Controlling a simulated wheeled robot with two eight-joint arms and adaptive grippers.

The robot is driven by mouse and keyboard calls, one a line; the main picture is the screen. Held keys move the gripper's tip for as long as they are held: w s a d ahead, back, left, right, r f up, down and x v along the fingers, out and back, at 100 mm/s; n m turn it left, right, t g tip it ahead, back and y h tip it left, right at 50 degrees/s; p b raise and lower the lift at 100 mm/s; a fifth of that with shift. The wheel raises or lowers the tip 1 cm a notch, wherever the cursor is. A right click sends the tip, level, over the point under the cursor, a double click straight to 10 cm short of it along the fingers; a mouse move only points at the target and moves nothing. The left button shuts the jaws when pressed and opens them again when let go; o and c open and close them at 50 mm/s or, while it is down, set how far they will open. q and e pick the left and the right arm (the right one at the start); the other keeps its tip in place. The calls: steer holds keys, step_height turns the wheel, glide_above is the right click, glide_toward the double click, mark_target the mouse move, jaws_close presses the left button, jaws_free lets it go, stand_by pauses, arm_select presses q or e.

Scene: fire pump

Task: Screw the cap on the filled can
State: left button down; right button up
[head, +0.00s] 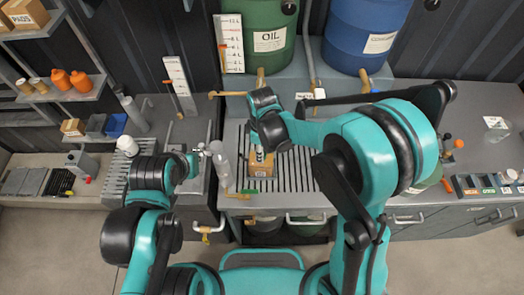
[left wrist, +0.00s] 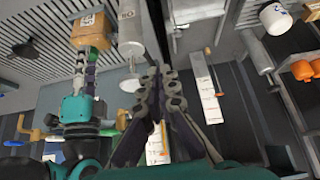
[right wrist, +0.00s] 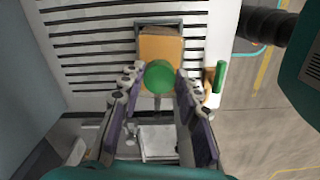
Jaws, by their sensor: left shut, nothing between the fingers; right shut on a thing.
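The tan can (head: 262,170) stands on the slotted grate (head: 308,170) in front of the green oil drum. It also shows in the right wrist view (right wrist: 160,46) and the left wrist view (left wrist: 90,32). My right gripper (head: 258,152) is over the can; in the right wrist view its fingers (right wrist: 159,80) are shut on the round green cap (right wrist: 159,74). The cap overlaps the can's near edge there; I cannot tell whether it touches the can's neck. My left gripper (head: 198,157) is shut and empty, left of the can; its fingers (left wrist: 160,85) meet in the left wrist view.
The green oil drum (head: 262,35) and blue drum (head: 362,30) stand behind with taps. Labelled bins (head: 490,186) are at the right. Shelves (head: 60,95) hold orange bottles at the left.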

steer(key=m, duration=0.2)
steer(key=shift+f+m+b, duration=0.1)
steer(key=shift+m+b, duration=0.2)
steer(key=shift+b, duration=0.1)
steer(key=shift+m, duration=1)
steer(key=shift+m+b, duration=0.35)
steer(key=shift+m, duration=0.25)
steer(key=shift+s+a+m, duration=0.1)
steer(key=shift+m, duration=1.2)
steer(key=o, duration=1.2)
steer(key=shift+c, duration=0.2)
steer(key=shift+o, duration=0.2)
